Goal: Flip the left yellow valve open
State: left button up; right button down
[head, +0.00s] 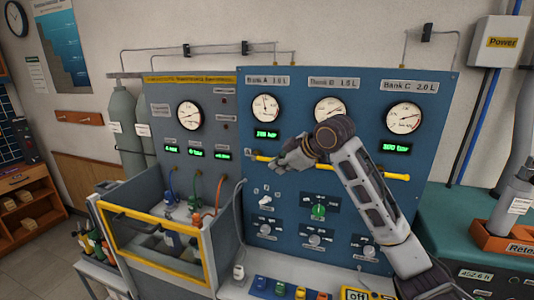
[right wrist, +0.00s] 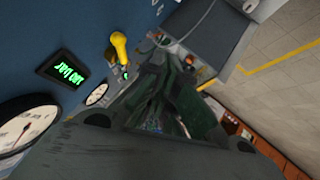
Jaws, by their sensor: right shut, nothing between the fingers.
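The left yellow valve handle (head: 262,158) sticks out from the blue panel (head: 287,222) below the Bank A gauge and its green display. It lies roughly level, and its right part is hidden by my right gripper. My right gripper (head: 281,164) is shut and empty, right in front of the panel beside this handle. In the right wrist view a yellow handle (right wrist: 119,48) shows left of the dark fingers (right wrist: 160,95), with a gap in the picture. I cannot tell whether they touch. Another yellow handle (head: 393,176) is under Bank C. My left gripper is out of view.
Gauges sit above the handles, including the Bank A gauge (head: 265,107). Knobs, including a green one (head: 318,211), are below. A yellow-framed box (head: 152,223) stands at the left. My right arm covers the panel's middle right.

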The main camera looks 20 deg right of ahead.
notch_tip(320, 180, up, 10)
jog(key=d+n, duration=0.1)
jog(key=shift+s+r+n+t+y, duration=0.2)
jog(key=shift+s+n+t+y, duration=0.1)
jog(key=shift+s+t+y, duration=0.1)
jog(key=shift+w, duration=0.1)
jog(key=p, duration=0.3)
send_near(258, 157)
jog(key=w+a+f, duration=0.1)
jog(key=w+a, duration=0.1)
jog(key=shift+w+d+f+p, duration=0.15)
jog(key=shift+w+f+p, duration=0.1)
jog(key=shift+f, duration=0.15)
jog(key=shift+w+d+f+p, duration=0.15)
jog(key=shift+w+f, duration=0.1)
jog(key=shift+f, duration=0.2)
jog(key=shift+a, duration=0.1)
